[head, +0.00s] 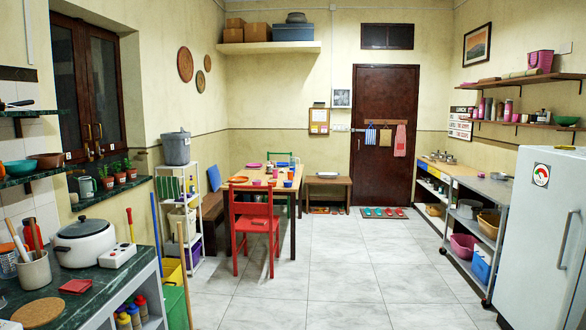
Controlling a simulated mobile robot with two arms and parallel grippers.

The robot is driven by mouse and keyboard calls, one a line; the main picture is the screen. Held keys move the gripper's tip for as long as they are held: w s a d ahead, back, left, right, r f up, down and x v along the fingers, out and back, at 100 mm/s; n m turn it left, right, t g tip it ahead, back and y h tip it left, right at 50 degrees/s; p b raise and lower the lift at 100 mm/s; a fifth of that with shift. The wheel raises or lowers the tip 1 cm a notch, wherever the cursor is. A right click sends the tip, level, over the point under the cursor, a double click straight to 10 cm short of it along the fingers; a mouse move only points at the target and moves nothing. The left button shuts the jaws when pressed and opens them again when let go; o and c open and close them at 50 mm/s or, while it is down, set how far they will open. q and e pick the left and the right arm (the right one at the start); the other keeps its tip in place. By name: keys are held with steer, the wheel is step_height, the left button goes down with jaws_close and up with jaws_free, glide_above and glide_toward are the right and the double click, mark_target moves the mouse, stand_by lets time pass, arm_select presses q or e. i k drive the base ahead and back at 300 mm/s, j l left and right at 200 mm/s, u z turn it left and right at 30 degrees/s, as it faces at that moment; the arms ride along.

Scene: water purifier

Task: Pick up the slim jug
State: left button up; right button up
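I cannot make out a slim jug for certain. A grey vessel with a handle (86,187) stands on the windowsill at the left; it is too small to tell whether it is a jug. Slim pink containers (508,110) stand on the lower right wall shelf. Small cups and plates are on the dining table (259,189) in the middle distance, too small to tell apart. Neither of my grippers is in view.
A white rice cooker (84,243) and utensil holder (34,272) are on the near left counter. A red chair (254,228) stands before the table. A fridge (541,237) and metal counter (488,188) line the right. The tiled floor (345,270) between is clear.

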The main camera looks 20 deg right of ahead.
mark_target(292, 159)
steer(key=i+l+z, duration=0.25)
steer(key=i, duration=0.15)
steer(key=i+l+z, duration=0.25)
steer(key=i, duration=0.15)
steer(key=i+z, duration=0.45)
steer(key=i, duration=3.95)
steer(key=i+l+u, duration=0.1)
steer(key=i+u, duration=0.15)
steer(key=i, duration=0.35)
steer(key=i+l+u, duration=0.3)
steer(key=i, duration=0.3)
steer(key=i+u, duration=0.15)
steer(key=u, duration=0.2)
steer(key=i+l+u, duration=0.15)
steer(key=u, duration=0.25)
steer(key=i+l+u, duration=0.1)
steer(key=u, duration=0.25)
